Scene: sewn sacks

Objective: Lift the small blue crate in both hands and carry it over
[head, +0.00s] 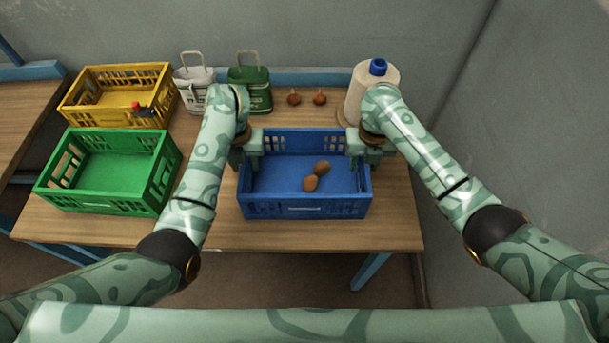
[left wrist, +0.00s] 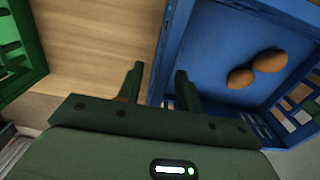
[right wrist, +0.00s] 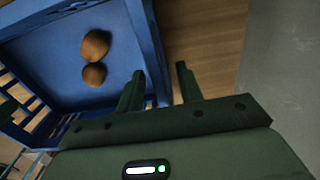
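The small blue crate (head: 305,208) stands on the wooden table with two brown, egg-shaped things (head: 310,184) lying in it. My left gripper (head: 250,150) is at the crate's left wall. In the left wrist view its fingers (left wrist: 158,85) are apart, one outside the blue wall and one inside. My right gripper (head: 366,152) is at the right wall. In the right wrist view its fingers (right wrist: 161,82) are apart too, with the wall between them and a gap on the outer side.
A green crate (head: 100,203) and a yellow crate (head: 118,72) stand on the left. A wall closes off the right.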

